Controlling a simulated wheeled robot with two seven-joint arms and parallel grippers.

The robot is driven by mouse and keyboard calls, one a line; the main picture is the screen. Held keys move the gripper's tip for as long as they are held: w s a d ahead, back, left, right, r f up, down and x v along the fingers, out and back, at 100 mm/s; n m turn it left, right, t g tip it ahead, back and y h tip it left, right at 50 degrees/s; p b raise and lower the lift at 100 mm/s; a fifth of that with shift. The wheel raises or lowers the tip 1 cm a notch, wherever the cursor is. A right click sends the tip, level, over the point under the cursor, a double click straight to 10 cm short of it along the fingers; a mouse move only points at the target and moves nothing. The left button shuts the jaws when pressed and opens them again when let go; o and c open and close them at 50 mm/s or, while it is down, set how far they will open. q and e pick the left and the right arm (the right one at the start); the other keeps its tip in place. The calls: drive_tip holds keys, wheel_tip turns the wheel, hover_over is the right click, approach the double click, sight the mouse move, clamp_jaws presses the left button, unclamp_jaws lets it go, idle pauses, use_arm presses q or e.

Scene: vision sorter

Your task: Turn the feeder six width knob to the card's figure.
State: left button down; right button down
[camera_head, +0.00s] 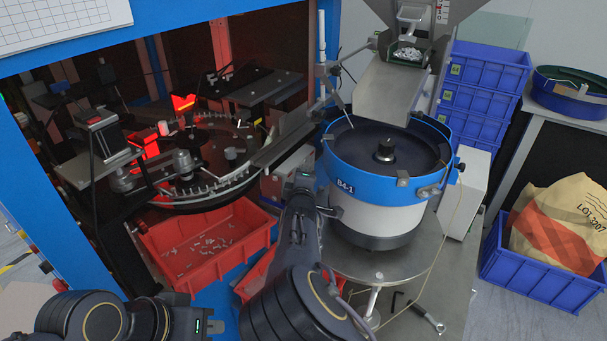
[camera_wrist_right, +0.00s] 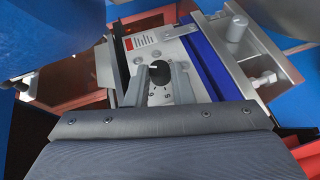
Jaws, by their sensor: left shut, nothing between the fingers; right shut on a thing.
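The black knob (camera_wrist_right: 158,86), with a pale pointer mark, stands on a metal plate with printed figures around it. My right gripper (camera_wrist_right: 161,79) has one finger on each side of it and is shut on it. The figures are too small to read surely. In the head view my right arm reaches to the box beside the blue-rimmed bowl feeder (camera_head: 356,190), hiding the knob. My left gripper (camera_head: 214,326) is shut and empty at the bottom left.
Red bins (camera_head: 259,232) with small parts stand below the dark rotary table (camera_head: 205,190). A metal chute (camera_head: 385,95) hangs over the bowl. Blue crates (camera_head: 480,90) and a sack (camera_head: 565,225) are at right. A tool (camera_head: 428,318) lies on the stand's top.

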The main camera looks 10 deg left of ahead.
drive_tip(key=c, duration=1.3)
unclamp_jaws()
drive_tip(key=shift+o, duration=0.2)
drive_tip(key=b+v, duration=0.2)
drive_tip(key=v, duration=0.5)
drive_tip(key=shift+s, duration=0.4)
